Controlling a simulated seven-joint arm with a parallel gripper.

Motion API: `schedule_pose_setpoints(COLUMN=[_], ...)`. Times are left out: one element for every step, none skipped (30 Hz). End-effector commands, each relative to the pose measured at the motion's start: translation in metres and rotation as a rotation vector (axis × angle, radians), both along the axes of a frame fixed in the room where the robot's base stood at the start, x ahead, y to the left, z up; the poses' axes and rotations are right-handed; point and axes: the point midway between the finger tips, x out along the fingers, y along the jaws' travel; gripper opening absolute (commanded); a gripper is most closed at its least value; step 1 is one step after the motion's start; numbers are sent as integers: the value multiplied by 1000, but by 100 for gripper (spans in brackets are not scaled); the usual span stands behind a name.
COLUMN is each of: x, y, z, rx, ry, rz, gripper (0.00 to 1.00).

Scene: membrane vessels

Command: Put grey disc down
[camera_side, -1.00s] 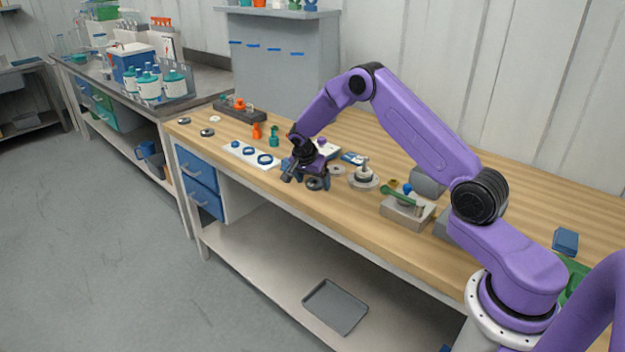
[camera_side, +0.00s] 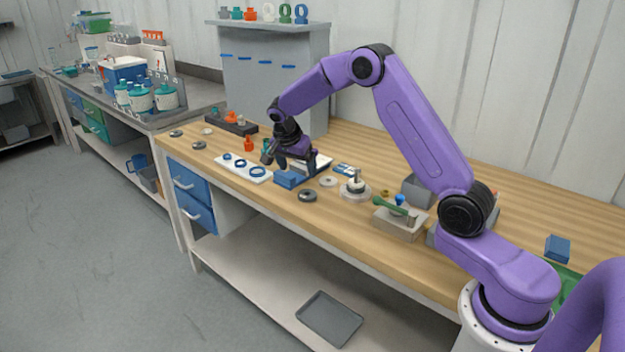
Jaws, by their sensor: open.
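A dark grey disc (camera_side: 308,196) with a hole in its middle lies flat on the wooden bench near the front edge. My gripper (camera_side: 275,160) is open and empty, raised above the bench to the upper left of the disc and apart from it. Its fingers are small and dark in this view, and they partly overlap the things behind. A paler ring (camera_side: 328,181) lies to the right of the disc.
A white plate with blue rings (camera_side: 245,169) is left of the disc, with a blue block (camera_side: 290,179) nearer. A round stand with a post (camera_side: 355,187) and a green-handled block (camera_side: 400,220) are to the right. Bare bench lies along the front edge.

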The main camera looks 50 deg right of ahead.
Motion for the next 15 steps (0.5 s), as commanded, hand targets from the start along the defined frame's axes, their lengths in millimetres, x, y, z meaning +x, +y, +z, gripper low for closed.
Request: schedule_pose_setpoints(x=[0, 0, 0, -1, -1, -3, -4, -7, -11, -16, -21, -30, -37, -45, -57], y=[1, 1, 1, 2, 4, 8, 12, 18, 28, 36, 46, 60, 70, 81, 93], z=[1, 2, 2, 2, 3, 4, 6, 9, 12, 16, 19, 24, 28, 32, 37], rx=[0, 0, 0, 1, 1, 3, 5, 8, 12, 15, 19, 25, 30, 33, 39], ry=[0, 0, 0, 2, 3, 8, 12, 18, 29, 39, 52, 69, 82, 97, 116], rz=[0, 0, 1, 4, 12, 30, 50, 77, 124, 166, 213, 286, 341, 401, 479], gripper=[86, 86, 86, 86, 86, 86, 86, 86, 86, 86, 86, 86, 86, 86, 86])
